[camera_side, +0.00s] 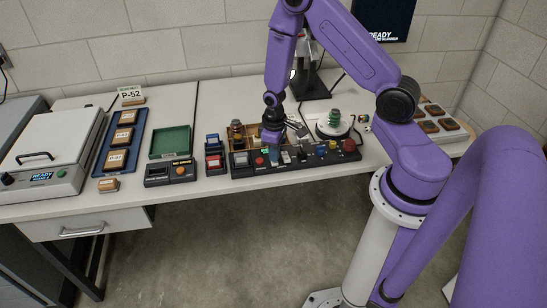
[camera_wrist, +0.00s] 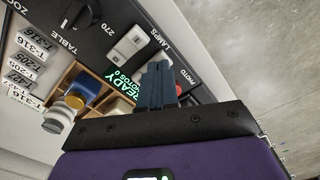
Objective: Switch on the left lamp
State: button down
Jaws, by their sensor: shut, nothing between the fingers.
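The black control panel (camera_side: 318,161) lies along the front of the bench, and it fills the upper part of the wrist view (camera_wrist: 100,42). Under its LAMPS label there is a pale rocker switch (camera_wrist: 128,41). A second pale switch (camera_wrist: 153,62) beside it is partly hidden by my fingers. My gripper (camera_wrist: 157,68) is shut and empty, its blue-grey fingertips over or at this second switch; contact cannot be told. In the side view my gripper (camera_side: 277,153) points down at the panel and hides part of it. I cannot tell any lamp's state.
A red button (camera_side: 349,146) is at the panel's right end. A round turntable (camera_side: 334,127) holding a green object stands behind it. A wooden box (camera_wrist: 62,88) and a green-lit display (camera_wrist: 122,86) are close to my gripper. A black stand (camera_side: 311,88) rises behind.

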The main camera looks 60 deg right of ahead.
notch_tip(320, 180, up, 7)
jog(key=shift+f, duration=0.2)
dwell(0.6)
jog(key=shift+a, duration=0.1)
jog(key=s+a+r+n, duration=0.5)
jog(key=s+a+r, duration=0.4)
jog(key=a+r, duration=0.25)
jog(key=s+a+r+n, duration=0.1)
jog(key=s+r+n, duration=0.1)
jog(key=s, duration=0.5)
jog(key=s+r+n, duration=0.2)
jog(key=s+r, duration=0.2)
jog(key=s, duration=0.2)
jog(key=shift+s+a+n, duration=0.3)
jog(key=shift+s+a, duration=0.05)
jog(key=shift+s, duration=0.05)
